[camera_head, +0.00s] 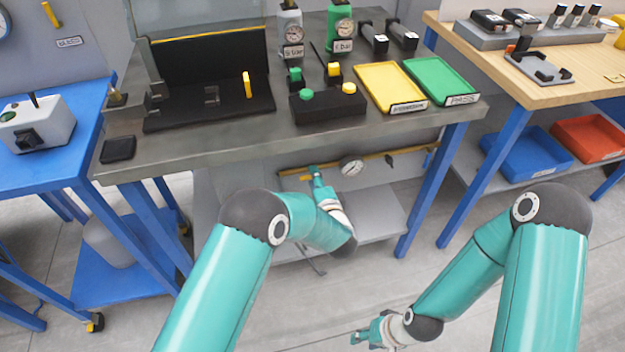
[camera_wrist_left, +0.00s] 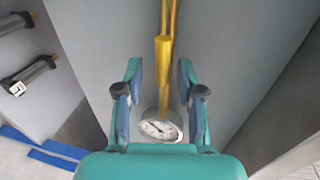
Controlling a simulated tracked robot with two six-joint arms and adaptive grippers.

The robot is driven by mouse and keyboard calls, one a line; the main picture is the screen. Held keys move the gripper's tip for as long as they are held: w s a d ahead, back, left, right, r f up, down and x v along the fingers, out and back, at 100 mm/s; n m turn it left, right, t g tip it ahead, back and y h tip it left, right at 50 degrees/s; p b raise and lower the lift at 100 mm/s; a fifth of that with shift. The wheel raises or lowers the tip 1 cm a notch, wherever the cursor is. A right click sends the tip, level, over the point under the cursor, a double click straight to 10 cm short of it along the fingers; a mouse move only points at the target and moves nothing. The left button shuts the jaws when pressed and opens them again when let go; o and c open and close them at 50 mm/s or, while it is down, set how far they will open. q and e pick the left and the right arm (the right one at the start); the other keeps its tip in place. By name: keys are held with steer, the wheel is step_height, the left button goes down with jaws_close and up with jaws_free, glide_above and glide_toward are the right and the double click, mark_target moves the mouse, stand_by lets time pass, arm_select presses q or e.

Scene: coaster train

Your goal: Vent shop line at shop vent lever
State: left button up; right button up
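A yellow line (camera_head: 400,152) runs along the panel under the grey bench, with a round gauge (camera_head: 351,167) on it. My left gripper (camera_head: 316,172) is under the bench by the line's left part, left of the gauge. In the left wrist view, my left gripper (camera_wrist_left: 160,95) is open. A thick yellow bar (camera_wrist_left: 163,75) shows between its fingers, with gaps on both sides, and the gauge (camera_wrist_left: 160,129) shows nearer the palm. I cannot tell which yellow part is the vent lever. My right gripper (camera_head: 368,330) is low over the floor, apparently open and empty.
The grey bench top (camera_head: 215,150) overhangs the left gripper; a blue leg (camera_head: 437,190) stands right of the line. A yellow tray (camera_head: 389,88) and a green tray (camera_head: 440,81) lie on the bench. Floor around the right gripper looks clear.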

arm_select(q)
steer(key=v, duration=0.7)
steer(key=shift+s, duration=0.25)
stand_by(0.3)
